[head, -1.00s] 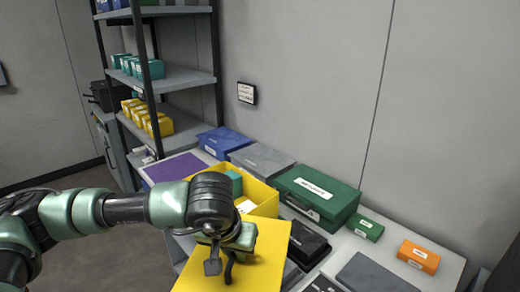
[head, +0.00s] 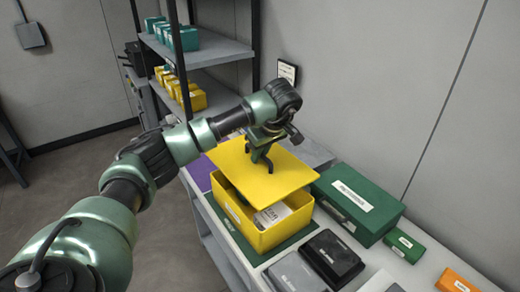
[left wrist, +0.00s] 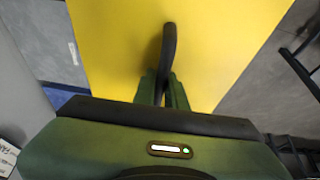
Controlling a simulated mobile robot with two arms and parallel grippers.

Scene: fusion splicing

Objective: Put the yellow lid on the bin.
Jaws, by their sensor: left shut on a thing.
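The yellow lid (head: 285,178) is a flat square plate with a dark handle. My left gripper (head: 264,160) is shut on that handle and holds the lid above the yellow bin (head: 262,237). The lid covers the far part of the bin's opening in the head view, and the near part stays open, showing a white labelled thing (head: 272,215) inside. The lid looks tilted and turned relative to the bin; I cannot tell whether they touch. In the left wrist view the lid (left wrist: 215,45) fills the middle under the handle (left wrist: 168,50). My right gripper is not in view.
The bin stands on a dark green mat (head: 255,257) on the table. A green case (head: 355,205) is close on its right, a black box (head: 332,257) in front right. A small green box (head: 405,246) and an orange box (head: 456,282) lie further right. A shelf rack (head: 215,50) stands behind.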

